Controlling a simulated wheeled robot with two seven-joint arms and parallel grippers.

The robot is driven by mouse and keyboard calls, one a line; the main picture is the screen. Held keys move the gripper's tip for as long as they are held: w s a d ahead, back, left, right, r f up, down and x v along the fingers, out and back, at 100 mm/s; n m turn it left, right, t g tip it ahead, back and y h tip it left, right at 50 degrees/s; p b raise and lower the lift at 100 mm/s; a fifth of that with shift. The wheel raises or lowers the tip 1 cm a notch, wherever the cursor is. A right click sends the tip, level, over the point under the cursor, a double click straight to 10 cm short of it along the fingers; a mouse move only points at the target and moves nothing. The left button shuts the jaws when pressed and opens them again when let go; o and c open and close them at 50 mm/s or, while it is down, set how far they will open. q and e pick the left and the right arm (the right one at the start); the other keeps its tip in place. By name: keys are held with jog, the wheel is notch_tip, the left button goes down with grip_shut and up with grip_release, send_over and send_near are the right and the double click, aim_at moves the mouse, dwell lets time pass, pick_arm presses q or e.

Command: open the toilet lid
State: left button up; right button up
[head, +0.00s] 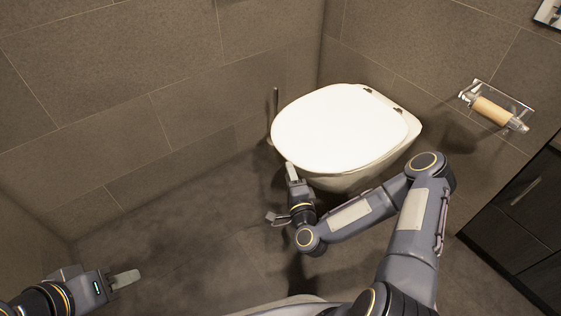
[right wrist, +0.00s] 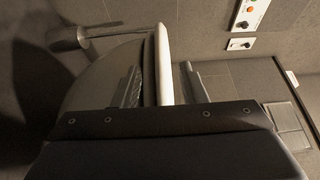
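The toilet (head: 345,182) stands against the back wall with its white lid (head: 340,128) down flat over the bowl. My right gripper (head: 291,170) is at the lid's front left edge. In the right wrist view, my right gripper (right wrist: 163,88) is open, with the lid's rim (right wrist: 163,55) as a white strip between its two fingers. Gaps show between the rim and each finger. The darker bowl side (right wrist: 105,78) lies on the left there. My left gripper (head: 120,280) is low at the lower left, away from the toilet; its finger gap is not clear.
A toilet brush handle (head: 275,102) stands just left of the toilet. A paper holder with a roll (head: 492,110) is on the right wall. A dark cabinet (head: 525,215) stands at the lower right. The floor (head: 190,240) between my grippers is clear.

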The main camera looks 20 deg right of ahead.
aim_at(284, 156)
jog(key=w+b, duration=0.1)
jog(key=w, duration=0.5)
jog(key=shift+w+d, duration=0.15)
jog(key=shift+w, duration=0.15)
grip_shut()
